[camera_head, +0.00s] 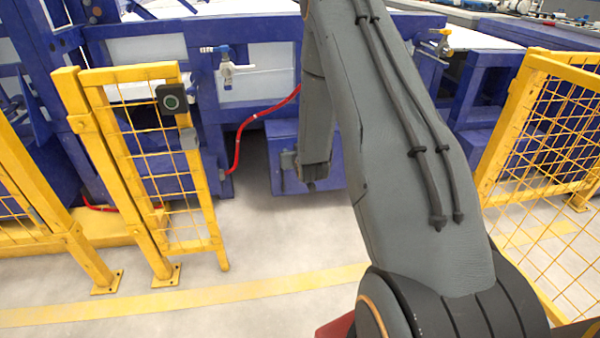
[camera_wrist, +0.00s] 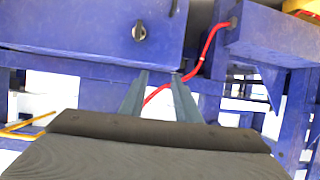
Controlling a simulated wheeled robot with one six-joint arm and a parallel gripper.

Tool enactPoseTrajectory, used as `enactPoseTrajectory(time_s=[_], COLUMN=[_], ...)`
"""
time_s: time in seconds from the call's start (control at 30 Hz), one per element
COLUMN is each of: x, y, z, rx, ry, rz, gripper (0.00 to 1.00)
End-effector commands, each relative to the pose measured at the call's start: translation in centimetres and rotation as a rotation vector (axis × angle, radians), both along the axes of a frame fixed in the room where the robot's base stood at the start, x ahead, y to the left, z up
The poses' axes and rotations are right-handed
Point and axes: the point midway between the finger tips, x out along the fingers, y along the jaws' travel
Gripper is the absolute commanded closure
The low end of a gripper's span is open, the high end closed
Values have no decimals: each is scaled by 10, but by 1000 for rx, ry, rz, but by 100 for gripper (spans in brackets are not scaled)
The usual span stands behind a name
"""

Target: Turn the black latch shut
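A small dark round latch with a pale slot or handle (camera_wrist: 139,31) sits on the face of a blue box (camera_wrist: 85,25) at the top of the wrist view. My gripper (camera_wrist: 159,75) shows in the wrist view with its two grey fingers apart and nothing between them. The fingertips appear just below the latch in the picture and slightly to its right. I see no contact, and the distance is hard to tell. In the head view, my arm covers part of the blue machinery; I cannot make out the latch or the fingers there.
A red hose (camera_wrist: 204,48) runs behind the fingers; it also shows in the head view (camera_head: 238,140). Yellow mesh fencing stands on the left (camera_head: 190,170) and right (camera_head: 540,130). A black button box (camera_head: 171,99) hangs on the left panel. Grey floor between is clear.

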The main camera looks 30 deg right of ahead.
Motion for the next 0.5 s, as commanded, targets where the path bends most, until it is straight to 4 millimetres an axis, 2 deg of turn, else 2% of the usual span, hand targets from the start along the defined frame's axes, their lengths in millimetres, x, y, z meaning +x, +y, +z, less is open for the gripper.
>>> enactPoseTrajectory(time_s=[0.03, 0.2, 0.33, 0.5], x=[10, 25, 26, 25], y=[-12, -42, -56, -63], z=[-35, -87, -111, -123], rx=[-10, -50, -73, -89], ry=[-50, -226, -323, -386], rz=[-13, -41, -56, -63], gripper=[70, 70, 70, 70])
